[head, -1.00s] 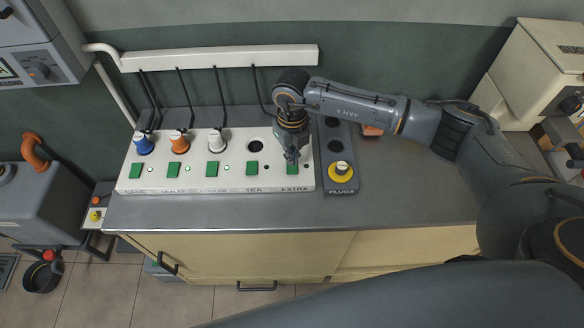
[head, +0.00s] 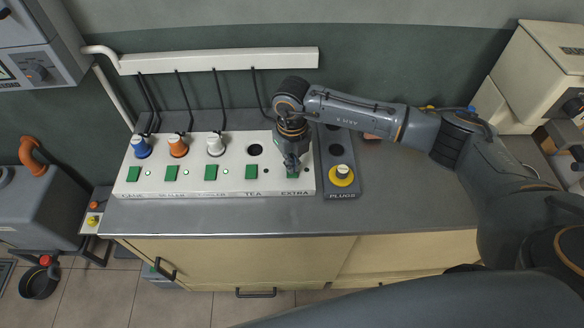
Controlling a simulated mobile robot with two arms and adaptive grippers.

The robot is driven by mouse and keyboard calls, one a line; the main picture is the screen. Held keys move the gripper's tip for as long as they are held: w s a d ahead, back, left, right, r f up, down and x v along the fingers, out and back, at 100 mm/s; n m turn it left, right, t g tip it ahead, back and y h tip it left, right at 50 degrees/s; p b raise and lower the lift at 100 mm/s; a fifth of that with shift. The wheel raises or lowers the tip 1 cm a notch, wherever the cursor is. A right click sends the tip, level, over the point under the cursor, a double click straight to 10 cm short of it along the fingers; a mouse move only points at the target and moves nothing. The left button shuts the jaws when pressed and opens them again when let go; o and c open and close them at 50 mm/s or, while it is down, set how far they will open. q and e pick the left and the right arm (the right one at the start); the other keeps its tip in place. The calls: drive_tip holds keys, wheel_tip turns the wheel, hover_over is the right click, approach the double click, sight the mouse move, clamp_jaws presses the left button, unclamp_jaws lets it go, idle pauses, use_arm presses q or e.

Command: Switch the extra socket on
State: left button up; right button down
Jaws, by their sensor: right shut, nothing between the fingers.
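The white socket panel (head: 200,188) stands on the grey counter with a row of green switches along its front. The extra switch (head: 292,174) is at the right end, above the label EXTRA, and is mostly hidden by my right gripper. My right gripper (head: 292,168) points down, shut and empty, right at that switch; whether it touches it I cannot tell. The extra socket is hidden behind my right gripper and wrist. Small green lights show beside several other switches. My left gripper is not in view.
A grey plugs holder (head: 341,172) with a yellow-ringed plug (head: 342,174) stands just right of the panel. Blue (head: 141,148), orange (head: 178,146) and white (head: 215,145) plugs stand in the left sockets.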

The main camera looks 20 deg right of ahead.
drive_tip(key=shift+f+b, duration=0.95)
drive_tip(key=shift+f, duration=0.15)
idle(0.9)
drive_tip(key=shift+r, duration=0.2)
drive_tip(key=shift+r+p, duration=2.1)
drive_tip(key=shift+r, duration=1.3)
